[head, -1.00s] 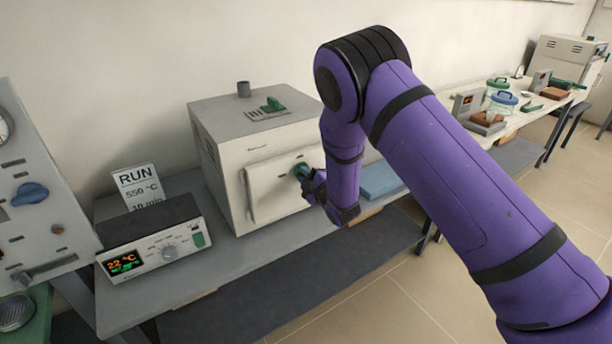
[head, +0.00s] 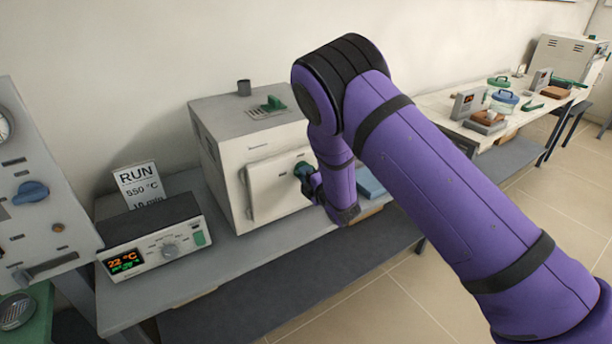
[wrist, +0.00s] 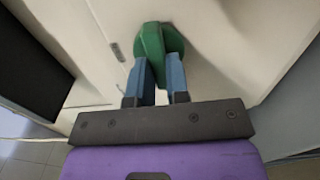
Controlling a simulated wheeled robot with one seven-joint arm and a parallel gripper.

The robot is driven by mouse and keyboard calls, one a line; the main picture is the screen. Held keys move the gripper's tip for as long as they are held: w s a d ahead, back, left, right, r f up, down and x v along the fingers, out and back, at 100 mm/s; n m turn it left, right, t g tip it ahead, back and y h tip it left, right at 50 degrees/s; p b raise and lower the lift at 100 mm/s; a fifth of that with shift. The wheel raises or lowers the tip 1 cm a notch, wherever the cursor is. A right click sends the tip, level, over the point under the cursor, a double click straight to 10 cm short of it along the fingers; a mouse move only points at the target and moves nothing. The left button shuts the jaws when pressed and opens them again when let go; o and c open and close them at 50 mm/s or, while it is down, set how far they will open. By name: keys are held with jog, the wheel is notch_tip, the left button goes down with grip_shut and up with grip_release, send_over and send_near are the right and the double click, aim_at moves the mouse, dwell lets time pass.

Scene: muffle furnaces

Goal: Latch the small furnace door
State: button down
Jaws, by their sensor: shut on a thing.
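The small furnace (head: 222,150) is a cream box with a grey top on the bench. Its door (head: 272,185) lies against the front face and looks closed in the head view. The green latch knob (wrist: 158,42) sits at the door's right side. My gripper (wrist: 160,62) has its blue fingers on either side of the knob's raised grip and is shut on it. Whether the latch is engaged cannot be told.
A controller (head: 155,240) reading 22 °C stands left of the furnace, with a RUN 550 °C card (head: 138,184) behind it. A blue block (head: 370,183) lies right of the furnace. A second bench (head: 470,125) with several items stands farther right.

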jog(key=c, duration=1.1)
grip_release()
jog(key=v, duration=1)
jog(key=shift+s+d, duration=0.25)
jog(key=shift+s, duration=0.1)
